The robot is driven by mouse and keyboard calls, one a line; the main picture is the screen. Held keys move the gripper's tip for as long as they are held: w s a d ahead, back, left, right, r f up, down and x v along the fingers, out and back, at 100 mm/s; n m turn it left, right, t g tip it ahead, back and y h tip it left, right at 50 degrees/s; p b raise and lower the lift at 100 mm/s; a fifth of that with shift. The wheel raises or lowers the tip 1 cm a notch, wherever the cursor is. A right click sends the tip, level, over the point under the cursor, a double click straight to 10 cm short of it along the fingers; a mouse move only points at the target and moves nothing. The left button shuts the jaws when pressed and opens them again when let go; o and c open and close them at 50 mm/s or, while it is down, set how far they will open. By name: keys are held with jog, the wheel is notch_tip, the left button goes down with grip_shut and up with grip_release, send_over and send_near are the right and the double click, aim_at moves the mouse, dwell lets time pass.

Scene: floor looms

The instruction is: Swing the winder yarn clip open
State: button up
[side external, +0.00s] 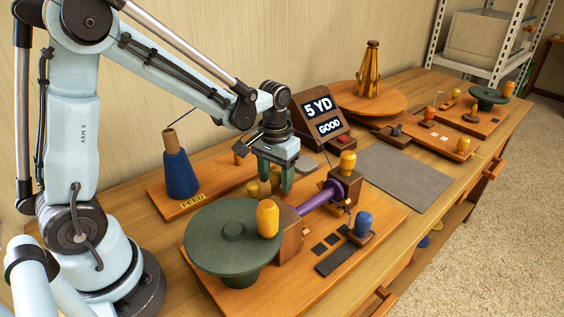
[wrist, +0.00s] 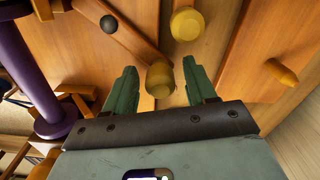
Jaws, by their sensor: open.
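My gripper (side external: 276,182) points down behind the winder's wooden block, with its green fingers apart. In the wrist view my gripper (wrist: 160,82) has a yellow knob (wrist: 160,74) in the gap between its fingers, with room on both sides. This knob is at the end of a slim wooden bar (wrist: 134,44), which I take to be the yarn clip. Whether the clip is shut is unclear. The winder has a green disc (side external: 213,232) with a yellow handle (side external: 268,218) and a purple spool (side external: 318,203) on an orange board (side external: 385,226).
A second yellow knob (wrist: 187,23) stands just beyond the fingers. A blue yarn cone (side external: 181,176) is on the feed board at left. A display (side external: 318,117) reading "5 YD GOOD" stands behind the winder. A grey mat (side external: 405,176) lies clear to the right.

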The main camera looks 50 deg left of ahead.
grip_shut()
dwell(0.3)
jog(key=shift+w, duration=0.1)
jog(key=m, duration=0.1)
jog(key=w+d+m, duration=0.1)
jog(key=m, duration=0.1)
jog(key=d+m, duration=0.1)
jog(key=shift+w, duration=0.3)
jog(key=d+m, duration=0.2)
jog(key=m, duration=0.1)
jog(key=shift+w+m, duration=0.3)
jog(key=shift+w+d+m, duration=0.1)
jog(key=shift+d+m, duration=0.55)
jog(key=shift+m, duration=0.55)
jog(key=shift+d, duration=0.1)
grip_release()
jog(key=shift+r, duration=0.15)
